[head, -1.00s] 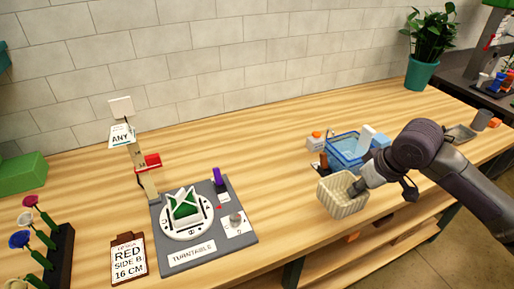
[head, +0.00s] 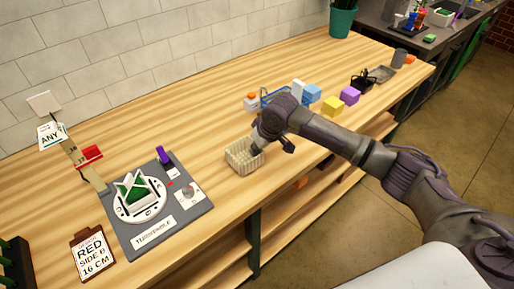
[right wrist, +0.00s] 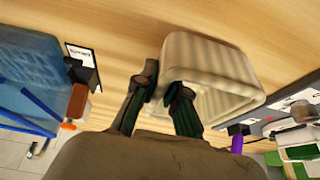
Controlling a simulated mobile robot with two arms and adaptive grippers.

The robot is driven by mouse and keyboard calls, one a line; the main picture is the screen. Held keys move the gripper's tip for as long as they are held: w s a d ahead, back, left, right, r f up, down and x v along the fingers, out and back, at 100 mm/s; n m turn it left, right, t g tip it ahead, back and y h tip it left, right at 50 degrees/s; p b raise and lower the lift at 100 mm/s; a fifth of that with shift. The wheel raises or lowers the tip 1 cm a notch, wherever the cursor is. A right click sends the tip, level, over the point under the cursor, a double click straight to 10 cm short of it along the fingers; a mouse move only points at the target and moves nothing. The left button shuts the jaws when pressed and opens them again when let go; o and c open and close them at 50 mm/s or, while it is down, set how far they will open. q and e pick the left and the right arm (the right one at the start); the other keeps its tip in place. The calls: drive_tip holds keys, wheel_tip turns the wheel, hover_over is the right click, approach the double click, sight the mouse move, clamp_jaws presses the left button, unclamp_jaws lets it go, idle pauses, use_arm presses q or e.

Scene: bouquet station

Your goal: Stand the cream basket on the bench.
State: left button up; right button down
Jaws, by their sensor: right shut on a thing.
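The cream basket (head: 240,163) is a small ribbed, open-topped box near the front edge of the wooden bench (head: 330,62), right of the turntable board. My right gripper (head: 257,143) reaches it from the right and is shut on its rim. In the right wrist view the basket (right wrist: 212,60) fills the upper middle, and the two dark fingers (right wrist: 165,97) pinch its wall. The basket looks nearly upright in the head view. I cannot tell whether its base touches the bench. My left gripper is not in view.
The turntable board (head: 180,218) lies left of the basket. Bare wood lies between board and basket.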

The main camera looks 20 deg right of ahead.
drive_tip(key=shift+f, duration=0.5)
drive_tip(key=c, duration=1.2)
unclamp_jaws()
drive_tip(key=shift+f, duration=0.1)
drive_tip(key=b+v, duration=0.1)
drive_tip(key=v, duration=1.1)
